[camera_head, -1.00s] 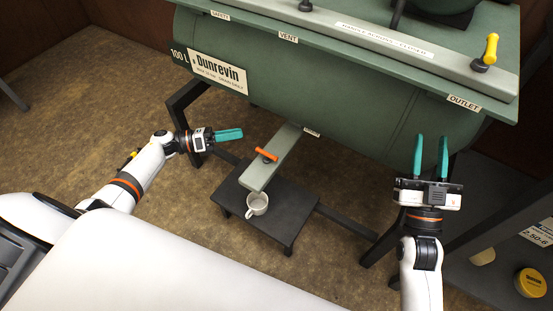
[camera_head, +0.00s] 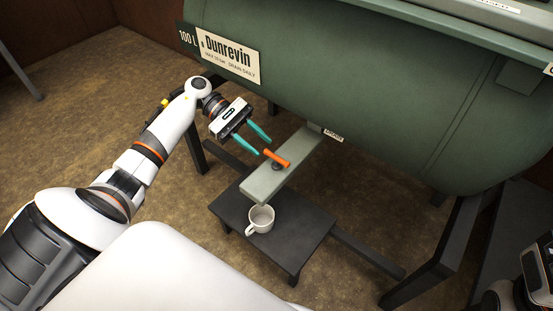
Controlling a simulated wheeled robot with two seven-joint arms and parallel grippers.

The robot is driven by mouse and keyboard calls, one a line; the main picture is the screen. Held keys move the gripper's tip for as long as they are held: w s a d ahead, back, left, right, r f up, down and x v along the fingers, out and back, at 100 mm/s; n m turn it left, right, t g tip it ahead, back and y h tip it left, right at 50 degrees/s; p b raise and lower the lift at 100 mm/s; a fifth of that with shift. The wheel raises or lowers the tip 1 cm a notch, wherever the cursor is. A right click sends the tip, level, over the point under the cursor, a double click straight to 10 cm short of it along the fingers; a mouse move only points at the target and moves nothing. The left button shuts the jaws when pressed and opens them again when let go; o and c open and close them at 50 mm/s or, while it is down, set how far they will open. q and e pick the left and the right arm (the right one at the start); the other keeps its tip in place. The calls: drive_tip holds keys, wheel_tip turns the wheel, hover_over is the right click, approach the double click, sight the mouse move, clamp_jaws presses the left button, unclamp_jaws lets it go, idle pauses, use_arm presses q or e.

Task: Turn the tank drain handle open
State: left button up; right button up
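The drain handle is an orange bar (camera_head: 278,159) on a short dark stem, on top of the grey-green drain bar (camera_head: 270,181) that juts out from under the green tank (camera_head: 365,75). A label (camera_head: 333,135), too small to read, sits where the bar meets the tank. My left gripper (camera_head: 263,142) is open, its two teal fingers apart and pointing at the handle from the upper left. The fingertips are close to the handle's left end; I cannot tell whether they touch it. My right gripper is out of view; only part of my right arm shows at the lower right corner.
A white mug (camera_head: 260,219) stands on a low dark stool (camera_head: 300,240) below the front end of the drain bar. Dark tank legs and rails (camera_head: 368,253) flank the stool. Brown floor lies open at the left.

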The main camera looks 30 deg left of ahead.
sight(270, 153)
use_arm(q)
drive_tip(key=b+x, duration=0.1)
drive_tip(key=x, duration=0.5)
drive_tip(key=shift+d+f, duration=0.1)
drive_tip(key=shift+d, duration=0.05)
clamp_jaws()
